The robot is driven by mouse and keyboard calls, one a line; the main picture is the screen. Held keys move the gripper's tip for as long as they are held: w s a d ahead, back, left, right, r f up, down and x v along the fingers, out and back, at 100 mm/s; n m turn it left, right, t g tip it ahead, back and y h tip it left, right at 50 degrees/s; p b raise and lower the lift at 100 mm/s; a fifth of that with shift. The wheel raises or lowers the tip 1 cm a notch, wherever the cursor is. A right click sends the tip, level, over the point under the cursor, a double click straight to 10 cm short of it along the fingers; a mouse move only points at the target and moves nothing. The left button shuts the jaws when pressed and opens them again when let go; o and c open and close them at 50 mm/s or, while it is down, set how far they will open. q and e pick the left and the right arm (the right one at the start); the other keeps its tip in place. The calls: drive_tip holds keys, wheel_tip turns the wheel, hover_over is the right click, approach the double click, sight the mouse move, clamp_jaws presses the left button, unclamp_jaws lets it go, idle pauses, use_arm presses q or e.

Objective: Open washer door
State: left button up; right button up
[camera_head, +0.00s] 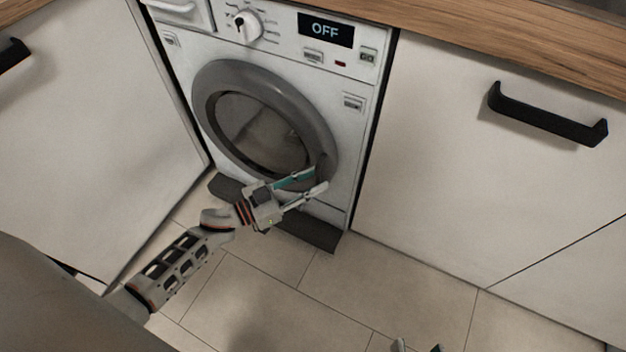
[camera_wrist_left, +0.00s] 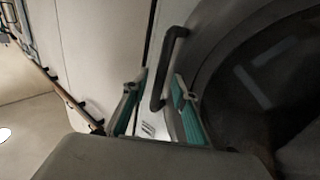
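The washer (camera_head: 346,112) has a round door with a grey ring (camera_head: 208,92) and dark glass (camera_head: 255,130); the door looks shut. My left gripper (camera_head: 320,180) is open at the ring's lower right edge. In the left wrist view the dark door handle (camera_wrist_left: 170,65) lies between the two teal-padded fingers (camera_wrist_left: 158,98), which look apart from it. The handle is largely hidden by the fingers in the head view. My right gripper (camera_head: 418,347) shows only its two separated fingertips at the bottom edge, over the floor.
A white cabinet front (camera_head: 450,170) with a black handle (camera_head: 545,117) is right of the washer. Another white panel (camera_head: 90,130) stands at the left. A wooden worktop (camera_head: 480,48) runs above. The tiled floor (camera_head: 290,290) in front is clear. The washer display (camera_head: 325,30) reads OFF.

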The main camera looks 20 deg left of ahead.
use_arm(q)
clamp_jaws()
drive_tip(key=shift+s, duration=0.1)
